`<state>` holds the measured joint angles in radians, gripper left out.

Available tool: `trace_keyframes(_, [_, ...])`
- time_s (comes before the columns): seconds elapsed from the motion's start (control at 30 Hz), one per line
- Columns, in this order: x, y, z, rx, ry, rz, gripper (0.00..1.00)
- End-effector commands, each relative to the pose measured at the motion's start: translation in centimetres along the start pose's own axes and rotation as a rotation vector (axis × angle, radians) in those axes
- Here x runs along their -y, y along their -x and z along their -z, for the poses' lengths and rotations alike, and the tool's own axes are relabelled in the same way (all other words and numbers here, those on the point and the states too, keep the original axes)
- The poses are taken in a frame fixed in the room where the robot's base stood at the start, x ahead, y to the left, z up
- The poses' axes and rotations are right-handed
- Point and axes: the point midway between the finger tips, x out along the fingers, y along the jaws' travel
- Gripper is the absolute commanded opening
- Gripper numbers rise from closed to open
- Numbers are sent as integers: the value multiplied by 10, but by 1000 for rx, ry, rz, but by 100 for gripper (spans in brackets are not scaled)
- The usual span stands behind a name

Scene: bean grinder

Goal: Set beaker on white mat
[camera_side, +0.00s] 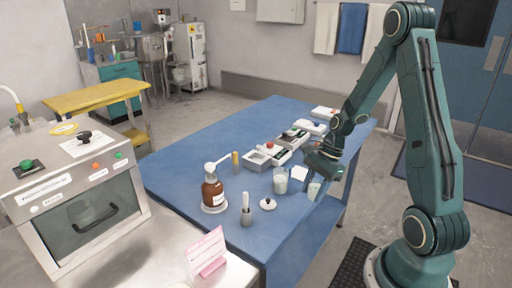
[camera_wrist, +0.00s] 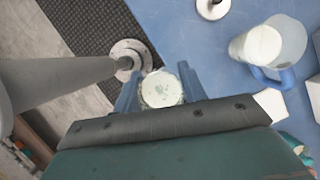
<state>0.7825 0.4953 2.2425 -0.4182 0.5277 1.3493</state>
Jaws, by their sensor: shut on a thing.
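My gripper (camera_side: 315,183) is shut on a small clear beaker (camera_side: 313,192) with pale contents, near the right edge of the blue table. In the wrist view the beaker (camera_wrist: 162,89) sits between my two blue fingers (camera_wrist: 160,85), seen from above. A white mat (camera_side: 299,173) lies on the table behind and left of the held beaker. In the wrist view the mat (camera_wrist: 271,103) is to the right, partly hidden by my gripper body. The beaker is apart from the mat. I cannot tell its height above the table.
A larger glass vessel (camera_side: 281,181) with white contents stands close by; it also shows in the wrist view (camera_wrist: 262,45). A knobbed lid (camera_side: 267,204), brown bottle (camera_side: 213,194) and white trays (camera_side: 268,157) are nearby. The table's (camera_side: 190,160) left part is clear.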

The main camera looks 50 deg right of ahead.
Motion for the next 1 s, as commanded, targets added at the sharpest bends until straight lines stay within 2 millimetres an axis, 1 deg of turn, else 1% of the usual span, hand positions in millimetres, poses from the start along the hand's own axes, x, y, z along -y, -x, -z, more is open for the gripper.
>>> trace_keyframes(0.03, [10,6,4,-2,-41,21,17])
trace_keyframes(0.3, [53,35,15,-1,-264,114,17])
trace_keyframes(0.67, [105,80,27,-1,-557,237,17])
trace_keyframes(1.0, [148,130,35,-1,-841,354,17])
